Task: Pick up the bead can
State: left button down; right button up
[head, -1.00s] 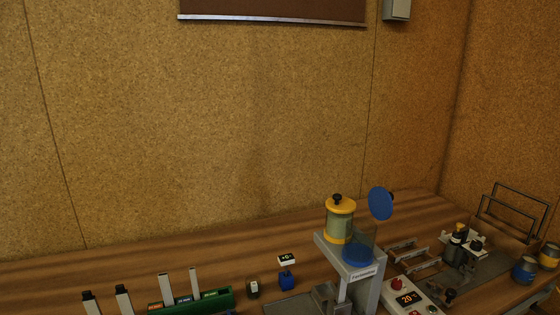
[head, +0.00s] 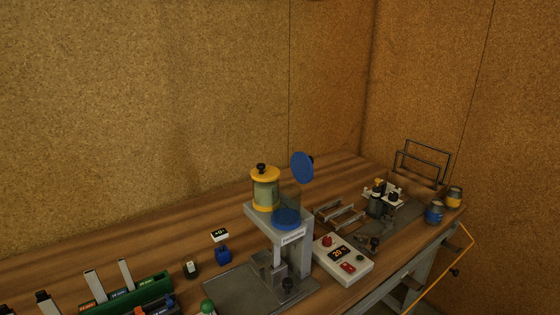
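Two small cans stand near the right end of the wooden bench: a blue can (head: 434,213) with a light band, and a yellow and dark can (head: 454,197) just behind it to the right. A larger yellow-lidded jar (head: 265,188) with a greenish body sits on top of a grey stand (head: 289,237), beside a blue-bottomed clear cup with a raised round blue lid (head: 302,168). I cannot tell from labels which of these is the bead can. Neither of my grippers is in view.
A white control box (head: 343,260) with a red button and display lies right of the stand. Metal rails, a dark frame (head: 422,160) and small bottles (head: 377,200) stand behind. A green rack (head: 130,295) is at lower left. An orange rail (head: 440,270) runs along the bench's right end.

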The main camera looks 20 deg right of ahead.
aim_at(435, 212)
jog(key=i+l+u, duration=0.1)
jog(key=l+u, duration=0.5)
jog(key=u, duration=0.2)
jog(key=l+u, duration=0.15)
jog(key=l, duration=0.9)
jog(key=k+l+u, duration=0.15)
jog(key=l, duration=0.9)
jog(key=k+z, duration=0.15)
jog(key=z, duration=1.85)
jog(key=k+u, duration=0.15)
jog(key=u, duration=1.85)
jog(key=z, duration=0.25)
